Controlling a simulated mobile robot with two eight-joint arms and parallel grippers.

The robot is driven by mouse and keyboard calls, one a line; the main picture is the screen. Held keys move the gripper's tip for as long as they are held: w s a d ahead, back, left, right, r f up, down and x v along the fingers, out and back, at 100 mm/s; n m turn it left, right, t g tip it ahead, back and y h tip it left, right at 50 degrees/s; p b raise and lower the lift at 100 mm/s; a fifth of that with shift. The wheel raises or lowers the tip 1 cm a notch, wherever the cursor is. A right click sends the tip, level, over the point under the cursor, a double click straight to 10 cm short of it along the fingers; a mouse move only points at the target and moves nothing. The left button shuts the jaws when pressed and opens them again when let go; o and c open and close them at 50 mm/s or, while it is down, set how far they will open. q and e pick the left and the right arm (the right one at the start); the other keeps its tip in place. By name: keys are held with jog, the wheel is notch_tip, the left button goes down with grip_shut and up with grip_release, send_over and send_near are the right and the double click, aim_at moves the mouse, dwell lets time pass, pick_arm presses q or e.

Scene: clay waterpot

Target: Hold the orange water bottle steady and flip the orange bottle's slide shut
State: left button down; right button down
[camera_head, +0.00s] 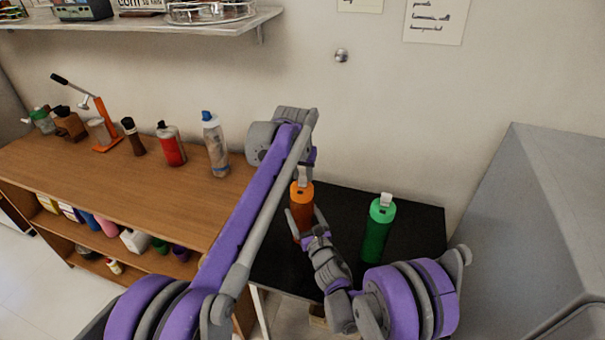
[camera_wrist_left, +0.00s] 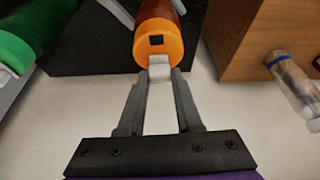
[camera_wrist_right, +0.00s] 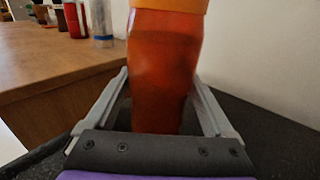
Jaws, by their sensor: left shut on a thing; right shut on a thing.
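The orange water bottle (camera_head: 301,214) stands upright on the black tabletop. Its orange cap (camera_wrist_left: 158,40) carries a pale grey slide (camera_wrist_left: 159,67), which sticks up from the cap in the head view. My left gripper (camera_wrist_left: 160,76) reaches the cap from above, with its fingertips on either side of the slide, shut on it. In the head view my left arm hides part of the area above the cap. My right gripper (camera_wrist_right: 161,98) is shut around the reddish-orange bottle body (camera_wrist_right: 162,65), below the cap.
A green bottle (camera_head: 377,235) with its slide up stands right of the orange bottle on the black tabletop (camera_head: 418,255). A wooden counter (camera_head: 85,180) with several bottles is at left. A wall is behind; a large grey cabinet (camera_head: 545,230) is at right.

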aim_at(301, 188)
pick_arm(q)
jog(key=shift+s+a, duration=0.2)
jog(key=shift+s, duration=0.55)
jog(key=shift+s+a, duration=0.15)
jog(key=shift+s, duration=0.6)
jog(key=c, duration=0.6)
grip_release()
jog(key=shift+o, duration=0.2)
jog(key=shift+r, duration=0.1)
jog(key=v, duration=1.1)
jog(key=shift+s+r, duration=0.3)
jog(key=shift+r, duration=0.05)
jog(key=shift+a, duration=0.1)
pick_arm(e)
grip_release()
